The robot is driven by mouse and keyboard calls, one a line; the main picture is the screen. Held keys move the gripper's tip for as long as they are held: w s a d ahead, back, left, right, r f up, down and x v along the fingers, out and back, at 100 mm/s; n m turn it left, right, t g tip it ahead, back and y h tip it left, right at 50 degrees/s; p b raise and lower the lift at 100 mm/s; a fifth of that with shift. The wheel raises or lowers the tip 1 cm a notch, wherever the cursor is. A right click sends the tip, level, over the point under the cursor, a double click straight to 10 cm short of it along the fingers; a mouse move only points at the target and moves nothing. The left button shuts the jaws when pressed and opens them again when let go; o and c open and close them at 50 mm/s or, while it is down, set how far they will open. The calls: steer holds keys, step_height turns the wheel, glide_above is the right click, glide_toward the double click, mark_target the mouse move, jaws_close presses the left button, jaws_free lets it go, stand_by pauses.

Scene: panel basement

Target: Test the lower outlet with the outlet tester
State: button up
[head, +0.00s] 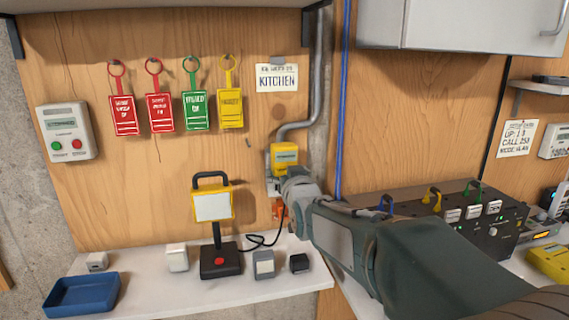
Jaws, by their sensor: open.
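A yellow device with a small display (285,155), which looks like the outlet tester, sits against the wood panel at the lower end of the grey conduit. A pale outlet plate (271,186) shows just below it, mostly hidden by my arm. The lower outlet cannot be made out. My gripper (281,205) is open at the panel, just below the yellow device. Its fingers are small and partly hidden by my wrist. Whether it touches the plate or the device cannot be told.
A white shelf (135,296) below holds a blue tray (82,295), a work lamp (212,205) and small blocks. A black switch box (490,240) stands right of my arm. Tags (160,112) hang upper left. A grey cabinet (470,25) overhangs upper right.

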steer(key=shift+a, duration=0.15)
steer(key=shift+a, duration=0.3)
steer(key=shift+d, duration=0.45)
steer(key=shift+a, duration=0.3)
steer(key=c, duration=1.1)
steer(key=shift+s+d, duration=0.1)
steer(key=shift+c, duration=0.2)
steer(key=shift+s, duration=0.1)
steer(key=shift+v, duration=2.85)
